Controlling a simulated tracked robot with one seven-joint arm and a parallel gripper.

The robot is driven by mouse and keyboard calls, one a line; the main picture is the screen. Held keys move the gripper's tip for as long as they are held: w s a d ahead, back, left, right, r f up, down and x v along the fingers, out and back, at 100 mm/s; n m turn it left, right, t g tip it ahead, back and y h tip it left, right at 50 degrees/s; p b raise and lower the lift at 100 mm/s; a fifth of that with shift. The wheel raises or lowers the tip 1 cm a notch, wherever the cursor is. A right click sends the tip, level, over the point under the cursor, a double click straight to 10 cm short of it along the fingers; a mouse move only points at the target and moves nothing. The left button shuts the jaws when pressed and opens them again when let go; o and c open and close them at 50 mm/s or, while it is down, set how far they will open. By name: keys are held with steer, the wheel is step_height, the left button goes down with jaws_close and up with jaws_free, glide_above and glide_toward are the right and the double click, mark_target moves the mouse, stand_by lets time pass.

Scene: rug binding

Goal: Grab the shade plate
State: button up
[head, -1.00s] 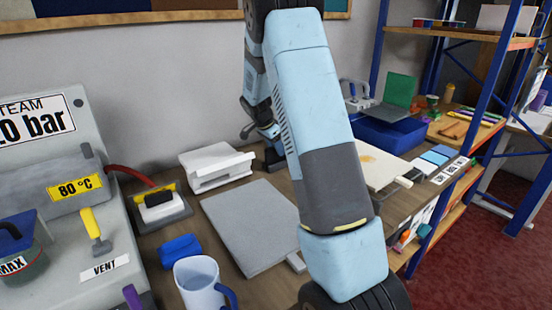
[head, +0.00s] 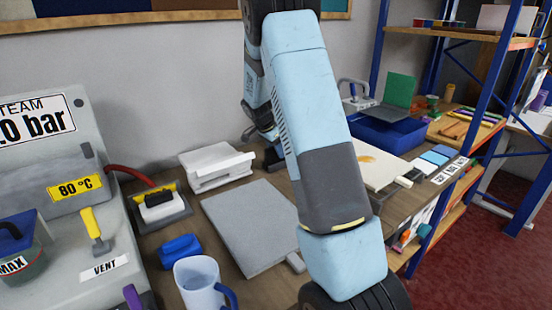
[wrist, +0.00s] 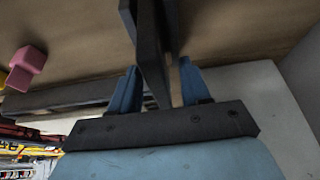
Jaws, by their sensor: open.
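A flat grey plate (head: 245,230) with a small tab at its near right corner lies on the bench left of my arm. A pale board (head: 372,170) with a yellowish patch lies to the right, partly hidden by the arm. I cannot tell for certain which is the shade plate. My gripper (wrist: 158,85) is open in the wrist view, its blue jaw parts apart. Dark upright pieces stand between them and run out of the top of the picture. In the head view my gripper (head: 260,134) hangs behind the arm near the wall, its tips hard to make out.
A white device (head: 217,166) stands beyond the grey plate. A mug (head: 198,283), a blue block (head: 180,250) and the steam machine (head: 60,240) are at left. A blue tray (head: 395,133) and blue shelf posts stand at right. A pink block (wrist: 28,60) shows in the wrist view.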

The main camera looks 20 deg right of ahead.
steer(key=shift+c, duration=0.2)
jaws_close()
stand_by(0.4)
